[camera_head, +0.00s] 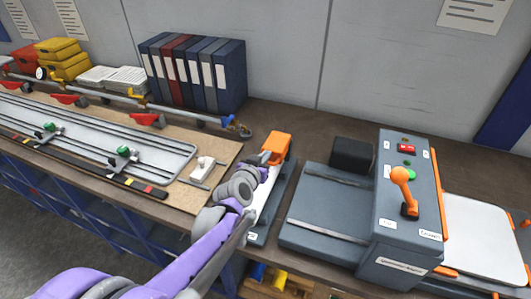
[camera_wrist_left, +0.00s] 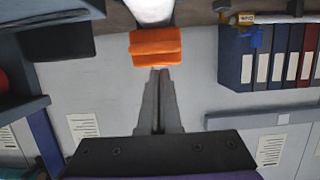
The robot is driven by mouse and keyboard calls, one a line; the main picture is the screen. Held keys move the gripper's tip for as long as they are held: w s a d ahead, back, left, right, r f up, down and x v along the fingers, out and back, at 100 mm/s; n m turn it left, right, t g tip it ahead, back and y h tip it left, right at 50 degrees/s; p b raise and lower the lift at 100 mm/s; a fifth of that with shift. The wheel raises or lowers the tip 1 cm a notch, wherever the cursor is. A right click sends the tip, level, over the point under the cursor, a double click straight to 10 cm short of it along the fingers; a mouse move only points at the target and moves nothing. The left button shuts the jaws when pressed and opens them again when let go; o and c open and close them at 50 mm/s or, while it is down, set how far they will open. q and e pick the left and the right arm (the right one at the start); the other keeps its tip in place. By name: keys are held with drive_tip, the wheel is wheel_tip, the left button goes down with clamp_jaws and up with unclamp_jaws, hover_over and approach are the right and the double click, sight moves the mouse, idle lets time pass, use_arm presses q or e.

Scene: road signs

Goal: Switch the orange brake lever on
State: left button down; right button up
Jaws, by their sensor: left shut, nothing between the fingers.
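An orange block-shaped handle (camera_head: 277,146) stands at the far end of a narrow white-and-grey unit (camera_head: 262,222) on the bench. It also shows in the left wrist view (camera_wrist_left: 155,50), on the end of a white part. My left gripper (camera_head: 262,166) is right at this handle, its fingers shut and empty. In the wrist view the fingertips (camera_wrist_left: 160,70) reach the handle's edge; I cannot tell whether they touch. A second orange lever (camera_head: 402,188) with a round knob stands on the grey control box. My arm hides part of the narrow unit. My right gripper is not in view.
The grey machine (camera_head: 325,210) and its control box (camera_head: 405,245) stand right of my left arm. A board with rails (camera_head: 95,135) lies to the left. Binders (camera_head: 195,72) stand at the back wall. The bench behind the orange handle has free room.

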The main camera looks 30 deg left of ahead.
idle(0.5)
use_arm(q)
drive_tip(key=p+v, duration=0.2)
drive_tip(key=v, duration=0.9)
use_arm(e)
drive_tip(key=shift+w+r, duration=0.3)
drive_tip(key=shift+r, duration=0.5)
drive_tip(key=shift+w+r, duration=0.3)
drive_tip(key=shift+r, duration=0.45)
use_arm(q)
drive_tip(key=shift+w+d+f, duration=0.1)
drive_tip(key=shift+d, duration=0.05)
drive_tip(key=s+d+f+m+g+h, duration=0.2)
drive_tip(key=d+f+g+h, duration=0.15)
drive_tip(key=d, duration=0.55)
drive_tip(key=s+d+f+m+g, duration=0.1)
drive_tip(key=s+d+f+g, duration=0.3)
drive_tip(key=s, duration=0.5)
drive_tip(key=shift+s+d+f+g, duration=0.35)
drive_tip(key=shift+d+f, duration=0.6)
drive_tip(key=shift+d, duration=0.05)
